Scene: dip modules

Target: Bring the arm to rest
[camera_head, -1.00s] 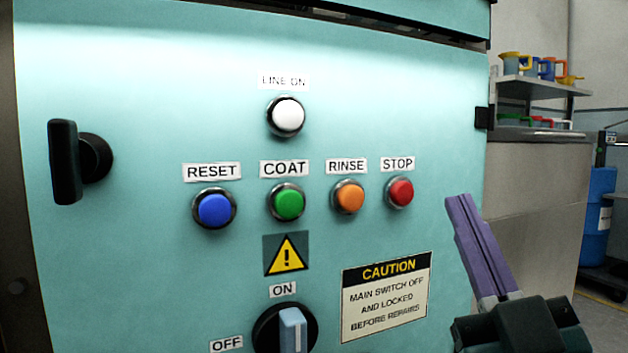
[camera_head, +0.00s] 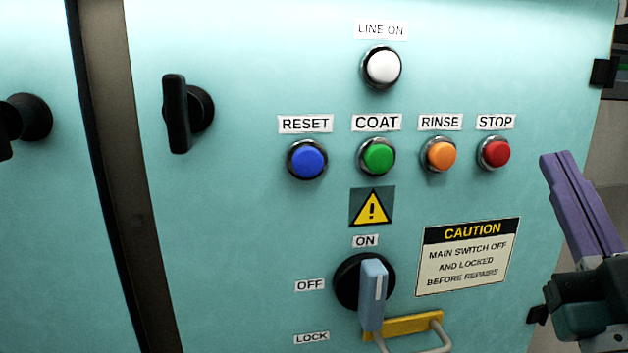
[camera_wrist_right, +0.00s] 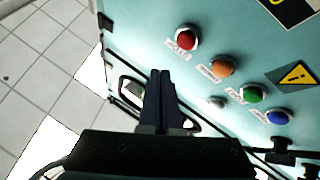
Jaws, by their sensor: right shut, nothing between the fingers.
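My right gripper (camera_head: 562,165) is at the right of the head view, in front of the teal cabinet's right part. Its purple fingers are together and empty, pointing up and to the left. They appear apart from the panel. In the right wrist view the shut fingers (camera_wrist_right: 160,80) point up the picture, with the panel's buttons to their right. My left gripper is not in view.
The teal panel (camera_head: 250,230) bears a white lamp (camera_head: 383,67), blue (camera_head: 307,160), green (camera_head: 378,157), orange (camera_head: 441,153) and red (camera_head: 495,152) buttons. Below are a rotary switch (camera_head: 373,290) and a yellow hasp (camera_head: 402,325). A black handle (camera_head: 178,113) sticks out at left. Tiled floor (camera_wrist_right: 45,70) looks clear.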

